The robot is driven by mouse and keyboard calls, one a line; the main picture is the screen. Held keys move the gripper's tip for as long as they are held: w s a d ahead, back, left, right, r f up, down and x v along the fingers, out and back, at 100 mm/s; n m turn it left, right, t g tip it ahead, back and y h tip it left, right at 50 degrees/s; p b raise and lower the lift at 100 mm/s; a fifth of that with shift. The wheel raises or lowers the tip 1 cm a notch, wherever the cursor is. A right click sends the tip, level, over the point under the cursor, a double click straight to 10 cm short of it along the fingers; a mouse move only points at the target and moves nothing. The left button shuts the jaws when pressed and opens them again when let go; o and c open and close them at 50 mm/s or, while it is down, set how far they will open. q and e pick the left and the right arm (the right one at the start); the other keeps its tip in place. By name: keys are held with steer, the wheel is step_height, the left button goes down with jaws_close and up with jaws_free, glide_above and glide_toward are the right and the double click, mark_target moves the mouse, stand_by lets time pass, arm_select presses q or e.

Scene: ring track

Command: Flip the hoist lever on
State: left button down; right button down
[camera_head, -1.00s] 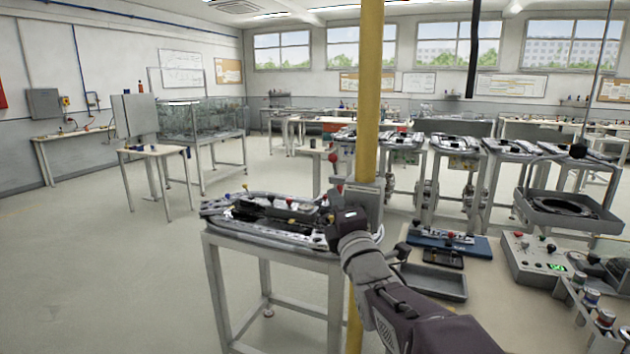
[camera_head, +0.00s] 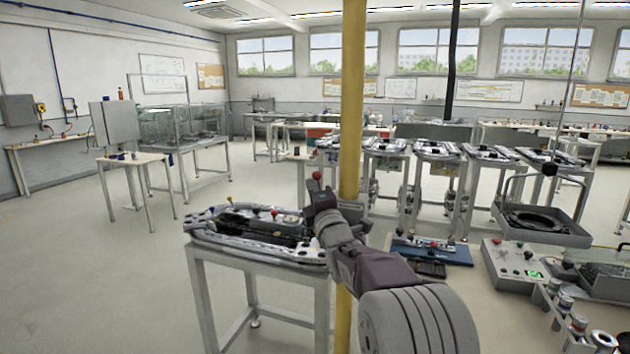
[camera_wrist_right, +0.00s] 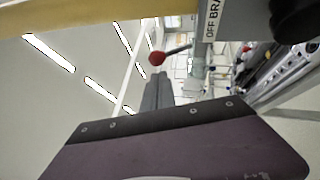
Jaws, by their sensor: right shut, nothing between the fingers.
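A lever with a red ball knob (camera_wrist_right: 157,58) sticks out from a pale box (camera_wrist_right: 213,30) in the right wrist view. I cannot tell for sure that this is the hoist lever. My right gripper (camera_head: 320,192) is shut and empty. Its fingers (camera_wrist_right: 158,88) end just short of the knob, seemingly apart from it. In the head view my gripper and wrist largely hide the box. My left gripper is not in view.
A narrow stand with a track section (camera_head: 215,232) is left of my right arm. A control box (camera_head: 515,258), a blue tray (camera_head: 435,252) and a round-bowled unit (camera_head: 540,222) stand right. Several track stands line up behind.

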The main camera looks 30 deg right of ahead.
steer(key=shift+w+d+r, duration=0.15)
steer(key=shift+w+d, duration=0.15)
steer(key=shift+d, duration=0.2)
steer(key=shift+w+d+r+m+g+y+p, duration=0.35)
steer(key=shift+w+d+r+m+g+p, duration=0.6)
steer(key=shift+p, duration=4.2)
steer(key=shift+w+d+r+m+g+y+p, duration=0.55)
steer(key=shift+g+p, duration=0.75)
steer(key=shift+p, duration=3.8)
steer(key=shift+w+d+r+m+g+y+p, duration=0.2)
steer(key=shift+w+d+r+m+g+p, duration=0.6)
steer(key=shift+p, duration=4.35)
steer(key=shift+s+d+f+g, duration=0.15)
steer(key=shift+s+f+g, duration=0.1)
steer(key=shift+s+g, duration=0.1)
